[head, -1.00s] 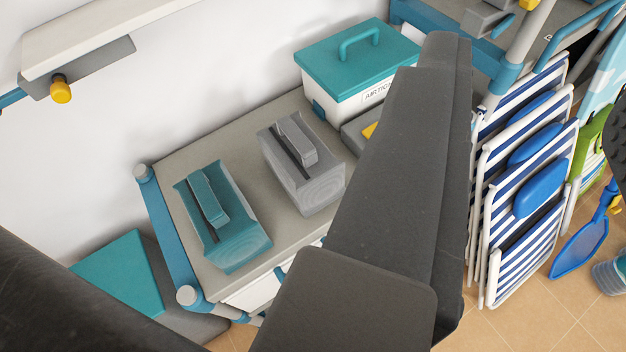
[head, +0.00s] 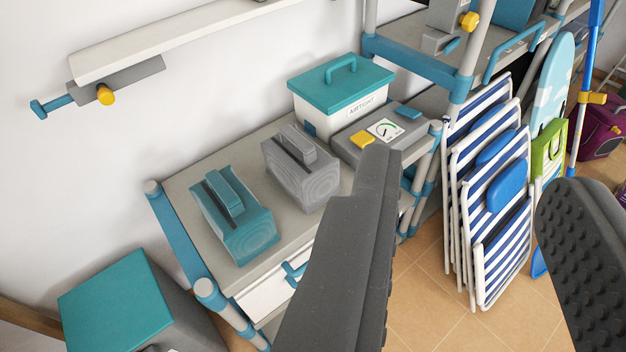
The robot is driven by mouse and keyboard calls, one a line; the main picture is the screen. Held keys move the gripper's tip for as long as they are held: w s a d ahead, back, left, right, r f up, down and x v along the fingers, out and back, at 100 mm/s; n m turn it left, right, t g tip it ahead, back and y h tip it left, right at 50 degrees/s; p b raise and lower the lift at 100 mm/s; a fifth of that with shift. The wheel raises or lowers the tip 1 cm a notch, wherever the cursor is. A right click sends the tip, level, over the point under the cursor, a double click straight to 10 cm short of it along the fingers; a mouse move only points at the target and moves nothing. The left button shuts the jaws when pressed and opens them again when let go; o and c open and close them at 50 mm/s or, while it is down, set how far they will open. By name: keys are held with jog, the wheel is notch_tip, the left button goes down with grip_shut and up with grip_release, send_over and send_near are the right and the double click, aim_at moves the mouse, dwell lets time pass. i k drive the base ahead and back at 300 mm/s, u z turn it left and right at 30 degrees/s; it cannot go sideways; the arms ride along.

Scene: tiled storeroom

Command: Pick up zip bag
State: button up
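My gripper (head: 472,185) shows in the head view as two dark grey fingers, the left one long and smooth, the right one with a studded pad. A wide gap lies between them, and nothing is held in it. I cannot make out a zip bag for sure. A purple bag-like thing (head: 602,128) lies on the floor at the far right, beyond the fingers and partly cut off. It is too small to tell whether it has a zip.
A grey bench (head: 190,178) against the wall bears a teal box (head: 240,222), a grey box (head: 300,170), a lidded AIRTIGHT container (head: 340,92) and a scale (head: 385,132). Striped folding chairs (head: 492,200) lean right of it. Tiled floor (head: 425,290) shows between bench and chairs.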

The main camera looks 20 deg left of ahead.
aim_at(309, 175)
jog(key=u, duration=0.15)
jog(key=i, duration=0.9)
jog(key=z, duration=0.1)
